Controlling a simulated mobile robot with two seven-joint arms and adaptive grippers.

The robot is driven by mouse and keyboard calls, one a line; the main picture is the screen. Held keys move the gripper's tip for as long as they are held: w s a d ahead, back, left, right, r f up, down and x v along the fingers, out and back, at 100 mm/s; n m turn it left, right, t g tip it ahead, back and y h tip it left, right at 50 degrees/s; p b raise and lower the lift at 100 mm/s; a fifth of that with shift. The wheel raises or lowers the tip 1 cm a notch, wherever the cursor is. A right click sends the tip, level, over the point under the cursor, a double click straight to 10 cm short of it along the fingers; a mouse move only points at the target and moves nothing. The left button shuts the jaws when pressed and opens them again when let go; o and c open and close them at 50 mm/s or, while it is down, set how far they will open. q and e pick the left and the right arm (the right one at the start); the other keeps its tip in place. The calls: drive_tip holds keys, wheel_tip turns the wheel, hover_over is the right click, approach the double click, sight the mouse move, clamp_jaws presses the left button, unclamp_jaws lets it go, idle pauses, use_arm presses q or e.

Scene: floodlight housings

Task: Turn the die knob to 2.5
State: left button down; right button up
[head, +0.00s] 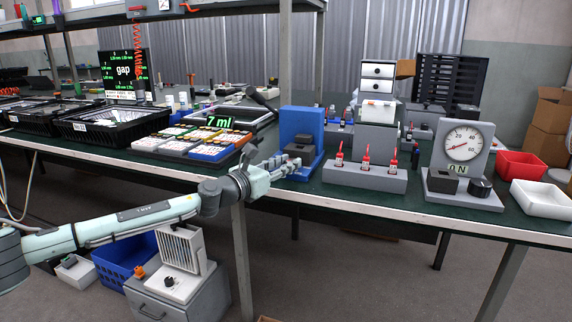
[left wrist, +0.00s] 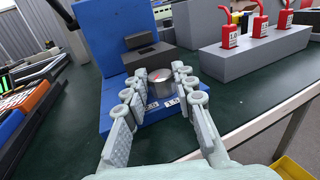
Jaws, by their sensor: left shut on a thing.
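The blue press (head: 296,124) stands near the table's front edge in the head view, with a dark block on it. In the left wrist view its blue body (left wrist: 112,35) rises behind a round grey knob (left wrist: 160,88) with a red pointer mark on its top face. Small white number labels lie on the base in front of the knob; they are too small to read surely. My left gripper (head: 285,166) reaches the press from the left. In the left wrist view my left gripper (left wrist: 157,83) has its fingers closed on both sides of the knob. My right gripper is out of view.
A grey stand (head: 364,177) with several red-capped bottles is right of the press. Further right are a dial gauge (head: 464,144), a red bin (head: 521,165) and a white bin (head: 542,199).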

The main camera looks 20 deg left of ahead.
use_arm(q)
drive_tip(key=c, duration=1.2)
unclamp_jaws()
drive_tip(key=v, duration=1.2)
drive_tip(key=shift+f, duration=0.1)
